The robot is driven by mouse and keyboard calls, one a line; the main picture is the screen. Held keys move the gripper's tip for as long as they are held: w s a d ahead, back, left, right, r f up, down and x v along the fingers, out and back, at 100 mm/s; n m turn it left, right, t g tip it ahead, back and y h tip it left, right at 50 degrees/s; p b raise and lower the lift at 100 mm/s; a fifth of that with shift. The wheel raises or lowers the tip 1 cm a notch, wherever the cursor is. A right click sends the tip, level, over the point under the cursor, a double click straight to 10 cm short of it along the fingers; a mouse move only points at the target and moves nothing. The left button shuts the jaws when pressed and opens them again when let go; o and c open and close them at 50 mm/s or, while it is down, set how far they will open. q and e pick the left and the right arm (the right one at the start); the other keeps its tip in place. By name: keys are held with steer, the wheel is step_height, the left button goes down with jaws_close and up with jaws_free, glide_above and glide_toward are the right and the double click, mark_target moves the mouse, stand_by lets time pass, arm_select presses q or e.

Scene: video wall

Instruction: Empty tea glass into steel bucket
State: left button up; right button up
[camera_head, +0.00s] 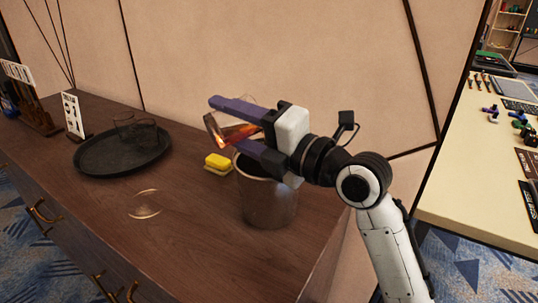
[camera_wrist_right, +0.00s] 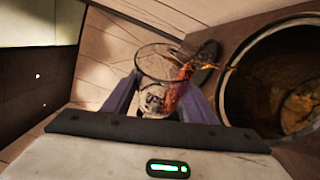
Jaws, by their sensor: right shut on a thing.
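The tea glass (camera_head: 238,133) is clear and holds amber-red tea. My right gripper (camera_head: 229,126) is shut on it and holds it tipped over, above and slightly left of the steel bucket (camera_head: 268,204). In the right wrist view the glass (camera_wrist_right: 165,68) sits between the purple fingers, with tea along its right side. An amber streak reaches from the glass toward the bucket's rim (camera_wrist_right: 232,72); I cannot tell for sure whether it is pouring. The bucket's inside looks brownish there. My left gripper is not in view.
A clear saucer (camera_head: 145,204) lies on the brown sideboard (camera_head: 190,255). A dark round tray (camera_head: 97,160) with glasses (camera_head: 146,132) is at left, near a small white sign (camera_head: 73,115). The front middle is clear.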

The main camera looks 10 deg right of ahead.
steer(key=shift+w+d+r+m, duration=0.1)
steer(key=shift+d+r+m, duration=0.1)
steer(key=shift+m, duration=0.1)
steer(key=shift+a+r+m, duration=0.15)
steer(key=shift+a+m, duration=0.1)
steer(key=shift+m, duration=0.05)
stand_by(0.3)
steer(key=shift+r+m+t+y+b, duration=0.2)
steer(key=shift+m+t+y+b, duration=0.1)
steer(key=shift+m+t, duration=0.15)
steer(key=shift+d+r+m, duration=0.1)
steer(key=shift+d+m, duration=0.05)
steer(key=shift+m, duration=0.1)
